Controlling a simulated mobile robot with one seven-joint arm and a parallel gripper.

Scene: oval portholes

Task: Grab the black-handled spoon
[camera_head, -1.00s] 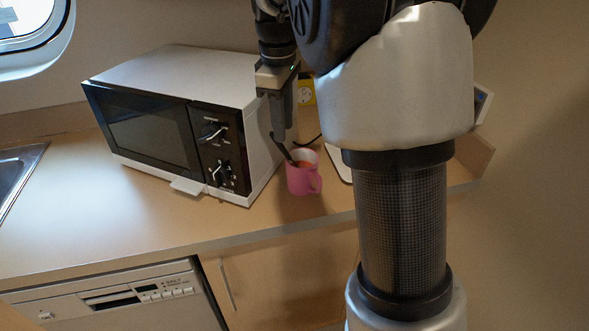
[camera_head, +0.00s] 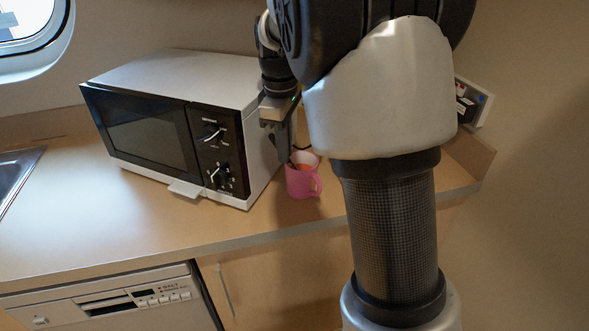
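A pink mug (camera_head: 302,184) stands upright on the counter, right of the microwave. A thin dark piece, which looks like the black handle of the spoon (camera_head: 292,161), shows at the mug's left rim. Most of the spoon is hidden by the mug and my gripper. My gripper (camera_head: 282,157) points down, with its fingertips at the mug's upper left rim, beside or around the handle. The fingers overlap in this view, so I cannot tell whether they are open or shut, or touch the spoon.
A white microwave (camera_head: 170,125) with a black front stands close to the left of my gripper. The wooden counter (camera_head: 130,225) is clear in front of it. A sink (camera_head: 15,170) is at the far left. A small boxy item (camera_head: 470,103) stands at the right.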

